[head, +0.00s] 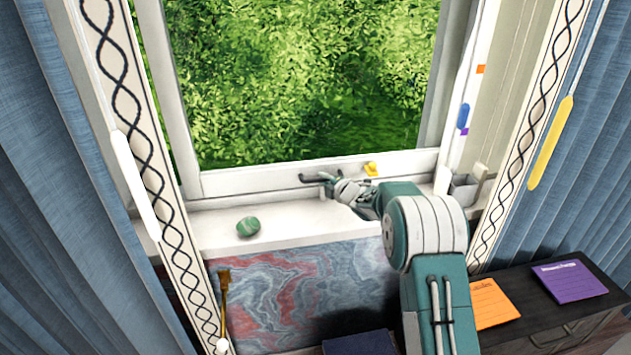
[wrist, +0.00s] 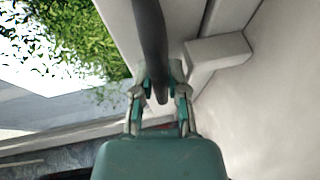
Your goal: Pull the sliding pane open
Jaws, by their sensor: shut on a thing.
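The sliding pane (head: 320,175) is a white-framed window pane with green foliage behind it. A dark bar handle (head: 308,178) is at its lower rail; in the wrist view the dark bar (wrist: 150,40) runs down from the top between my fingers. My gripper (head: 332,184) is at the lower rail, just above the sill, and is shut on the bar. In the wrist view my gripper (wrist: 160,90) has one finger on each side of the bar's end. Whether the pane stands open at all I cannot tell.
A green striped egg-like stone (head: 248,227) lies on the white sill (head: 300,227), left of my gripper. A small yellow object (head: 371,169) is on the rail to the right. A grey holder (head: 468,188) is at the right jamb. Blue curtains (head: 50,150) hang at both sides.

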